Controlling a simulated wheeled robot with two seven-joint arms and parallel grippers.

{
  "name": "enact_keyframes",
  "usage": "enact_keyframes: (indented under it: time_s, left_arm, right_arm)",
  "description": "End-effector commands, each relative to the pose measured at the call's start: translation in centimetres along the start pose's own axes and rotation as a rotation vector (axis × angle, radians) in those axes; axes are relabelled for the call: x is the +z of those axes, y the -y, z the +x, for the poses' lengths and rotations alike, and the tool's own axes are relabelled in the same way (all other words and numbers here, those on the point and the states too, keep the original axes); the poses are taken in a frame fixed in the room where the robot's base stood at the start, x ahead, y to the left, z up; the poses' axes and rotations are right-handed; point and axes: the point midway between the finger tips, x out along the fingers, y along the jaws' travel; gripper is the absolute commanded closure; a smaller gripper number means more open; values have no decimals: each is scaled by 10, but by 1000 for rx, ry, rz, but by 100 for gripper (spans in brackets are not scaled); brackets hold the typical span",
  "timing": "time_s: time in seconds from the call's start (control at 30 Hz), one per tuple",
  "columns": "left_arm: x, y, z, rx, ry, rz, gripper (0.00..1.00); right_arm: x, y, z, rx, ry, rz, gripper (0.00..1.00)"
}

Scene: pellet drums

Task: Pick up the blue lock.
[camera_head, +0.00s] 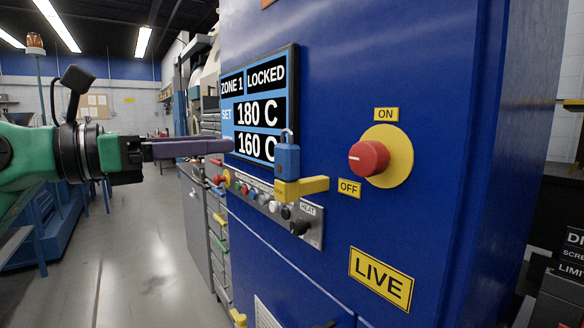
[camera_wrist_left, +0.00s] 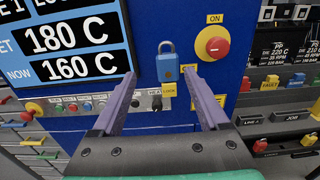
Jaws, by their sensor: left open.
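The blue lock (camera_head: 287,160) is a small padlock with a grey shackle, upright against the blue cabinet, just above a yellow bracket (camera_head: 314,185). I cannot tell whether it rests on the bracket or hangs. In the left wrist view the lock (camera_wrist_left: 167,70) shows ahead, between the lines of the two fingers. My left gripper (camera_head: 232,146) has purple fingers, apart and empty, level with the lock and short of it, to its left. It also shows in the left wrist view (camera_wrist_left: 160,78). My right gripper is not in view.
A red knob (camera_head: 368,158) on a yellow disc sits right of the lock. A display (camera_head: 262,105) reading LOCKED is behind and left of it. A panel of coloured buttons (camera_head: 265,198) lies below. The aisle floor (camera_head: 150,260) at left is clear.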

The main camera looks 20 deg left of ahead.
Motion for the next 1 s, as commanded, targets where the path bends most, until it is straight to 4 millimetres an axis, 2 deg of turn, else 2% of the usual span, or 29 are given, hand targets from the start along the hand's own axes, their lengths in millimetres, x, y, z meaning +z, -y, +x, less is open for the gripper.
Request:
enact_keyframes:
  time_s: [0.03,0.2,0.37,0.6,0.7,0.87,0.93,1.0]
  left_arm:
    - [12,1,12,-7,0,-3,22]
    - [14,2,57,-9,4,-7,22]
    - [8,1,82,-6,5,-9,22]
    - [8,4,124,-7,6,-12,22]
    - [4,3,133,-4,5,-11,22]
    - [1,3,134,-3,5,-11,22]
    - [1,3,133,-3,5,-11,42]
    - [1,3,133,-3,5,-11,68]
  right_arm:
    - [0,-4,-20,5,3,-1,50]
    - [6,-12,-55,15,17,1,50]
    - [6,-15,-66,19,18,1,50]
    - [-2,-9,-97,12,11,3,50]
    - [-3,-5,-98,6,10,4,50]
    - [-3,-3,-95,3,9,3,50]
    - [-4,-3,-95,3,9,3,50]
    - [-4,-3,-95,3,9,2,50]
